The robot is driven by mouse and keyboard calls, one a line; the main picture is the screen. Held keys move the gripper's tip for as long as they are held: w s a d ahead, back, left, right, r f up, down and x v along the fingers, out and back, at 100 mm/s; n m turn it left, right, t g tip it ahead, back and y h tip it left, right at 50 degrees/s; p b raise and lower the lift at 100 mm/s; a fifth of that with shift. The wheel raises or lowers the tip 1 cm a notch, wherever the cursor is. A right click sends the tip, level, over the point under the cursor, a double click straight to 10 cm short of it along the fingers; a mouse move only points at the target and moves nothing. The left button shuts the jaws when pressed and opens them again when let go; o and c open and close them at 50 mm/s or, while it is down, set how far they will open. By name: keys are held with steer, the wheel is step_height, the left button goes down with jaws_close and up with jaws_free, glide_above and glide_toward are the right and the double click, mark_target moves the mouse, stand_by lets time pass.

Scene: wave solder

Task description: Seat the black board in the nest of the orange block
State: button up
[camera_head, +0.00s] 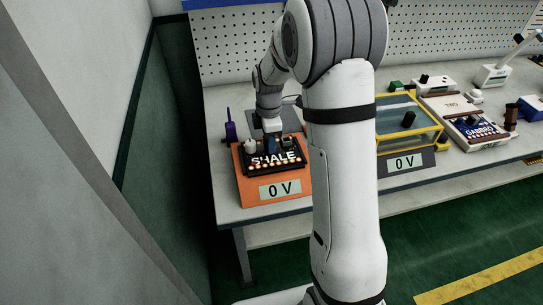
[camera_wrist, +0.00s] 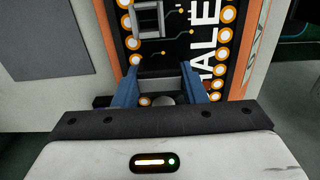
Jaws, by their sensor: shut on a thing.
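The black board (camera_head: 262,168), with white SHALE lettering and rows of orange-ringed dots, is over the top of the orange block (camera_head: 245,192). In the wrist view the board (camera_wrist: 180,52) lies beyond my blue fingertips, with orange block surface (camera_wrist: 262,50) along its right side. My gripper (camera_head: 270,145) is above the board, pointing down; in the wrist view my gripper (camera_wrist: 160,82) is shut on a part of the board between its fingers. The nest is hidden beneath the board. I cannot tell whether the board sits flat in it or is slightly above.
A yellow-framed clear box (camera_head: 405,125) with a 0 V display is to the right, beyond my arm. A GABBRO-labelled unit (camera_head: 462,118) stands farther right. A pegboard (camera_head: 235,50) backs the bench.

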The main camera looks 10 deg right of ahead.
steer(key=shift+f+b, duration=0.3)
steer(key=shift+f, duration=0.2)
stand_by(0.3)
steer(key=o, duration=1.2)
steer(key=shift+r, duration=0.1)
steer(key=shift+r, duration=0.1)
steer(key=shift+w+r, duration=0.1)
steer(key=shift+r, duration=0.1)
steer(key=r, duration=0.7)
steer(key=shift+s, duration=0.25)
